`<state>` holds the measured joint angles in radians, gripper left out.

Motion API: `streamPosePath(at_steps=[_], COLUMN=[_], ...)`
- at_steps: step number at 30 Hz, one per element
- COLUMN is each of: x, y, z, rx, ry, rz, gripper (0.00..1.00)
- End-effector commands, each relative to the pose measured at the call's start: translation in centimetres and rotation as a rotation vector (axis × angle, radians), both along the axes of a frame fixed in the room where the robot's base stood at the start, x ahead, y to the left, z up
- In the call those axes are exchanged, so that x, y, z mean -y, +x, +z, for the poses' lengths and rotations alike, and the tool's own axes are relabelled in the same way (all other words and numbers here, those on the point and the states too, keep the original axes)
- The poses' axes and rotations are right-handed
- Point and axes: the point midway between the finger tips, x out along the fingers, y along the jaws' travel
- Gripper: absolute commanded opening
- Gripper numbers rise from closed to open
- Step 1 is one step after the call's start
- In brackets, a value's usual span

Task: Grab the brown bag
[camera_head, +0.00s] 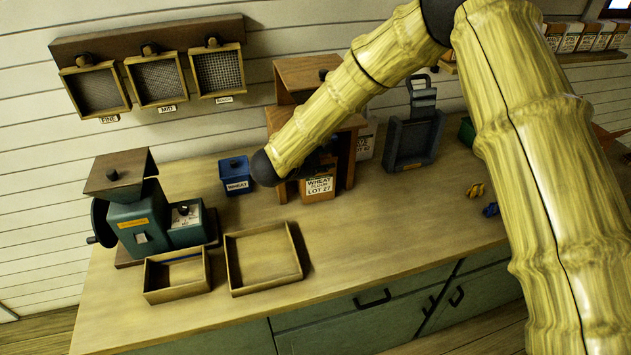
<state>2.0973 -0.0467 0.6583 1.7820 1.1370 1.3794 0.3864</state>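A brown bag (319,189) with a white label reading "WHEAT FLOUR LOT 27" stands upright on the counter, at the front of a wooden stand. My arm reaches down from the top right and ends in a dark joint left of the bag. My gripper (314,166) seems to be the dark shape at the top of the bag, in the stand's shadow. My arm hides part of it. I cannot tell whether its fingers are open, shut or touching the bag.
The wooden stand (349,150) encloses the bag closely. A blue WHEAT box (235,178) stands to the left, with a green mill (137,222) beyond. Two shallow wooden trays (291,243) (150,292) lie in front. A dark grey device (413,140) stands right. The counter's front middle is clear.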

Motion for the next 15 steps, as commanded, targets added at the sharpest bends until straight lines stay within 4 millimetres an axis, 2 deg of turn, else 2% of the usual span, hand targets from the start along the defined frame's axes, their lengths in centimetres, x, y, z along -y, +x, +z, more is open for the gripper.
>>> streamPosePath(at_steps=[2, 6, 15], x=[0.00, 0.00, -0.02], y=[-0.01, -0.01, -0.03], z=[0.03, 0.03, 0.01], rx=[0.000, 0.000, 0.000], ry=[0.000, 0.000, 0.000], rz=[0.000, 0.000, 0.000], gripper=[0.26, 0.00, 0.00])
